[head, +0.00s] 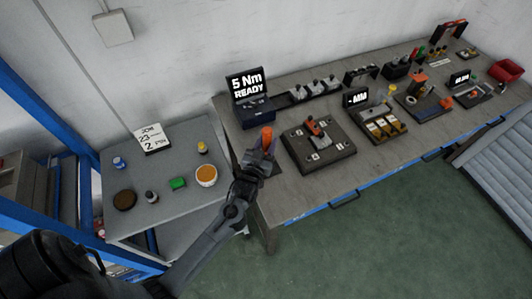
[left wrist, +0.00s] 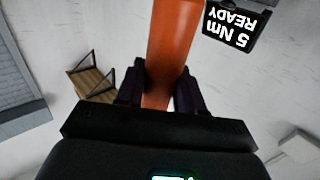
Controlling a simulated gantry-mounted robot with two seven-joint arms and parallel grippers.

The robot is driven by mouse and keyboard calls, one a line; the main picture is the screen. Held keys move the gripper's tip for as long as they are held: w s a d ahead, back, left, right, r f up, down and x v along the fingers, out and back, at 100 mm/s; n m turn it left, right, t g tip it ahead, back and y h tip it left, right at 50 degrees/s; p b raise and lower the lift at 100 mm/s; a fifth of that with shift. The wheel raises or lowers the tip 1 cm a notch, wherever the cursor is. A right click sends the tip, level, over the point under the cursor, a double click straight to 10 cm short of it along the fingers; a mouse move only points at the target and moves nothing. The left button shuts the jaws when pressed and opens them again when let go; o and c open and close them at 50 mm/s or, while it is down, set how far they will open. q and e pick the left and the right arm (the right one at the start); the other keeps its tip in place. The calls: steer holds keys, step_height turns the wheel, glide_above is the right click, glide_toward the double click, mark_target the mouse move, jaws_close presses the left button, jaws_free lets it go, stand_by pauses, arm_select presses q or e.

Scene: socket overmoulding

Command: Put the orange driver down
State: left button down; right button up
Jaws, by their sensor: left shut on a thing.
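The orange driver (head: 267,137) is upright in my left gripper (head: 261,158), above the left end of the workbench in the head view. In the left wrist view the driver (left wrist: 172,45) stands between the two dark fingers of the gripper (left wrist: 161,88), which are shut on it. Its lower part is hidden by the gripper and arm. A dark station with a display reading "5 Nm READY" (head: 247,87) stands behind the driver, and the display (left wrist: 236,22) also shows in the left wrist view. My right gripper is not in view.
A dark fixture plate (head: 318,157) with an orange-topped part lies right of my gripper. A fixture with yellow parts (head: 380,126) and other stations continue along the bench. A grey side table (head: 135,215) at left holds small pots and a card. Blue framing (head: 45,122) stands at far left.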

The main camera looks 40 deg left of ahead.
arm_select(q)
steer(key=shift+f, duration=2.15)
steer(key=shift+f+b, duration=0.15)
steer(key=shift+b, duration=0.2)
steer(key=c, duration=0.7)
jaws_free()
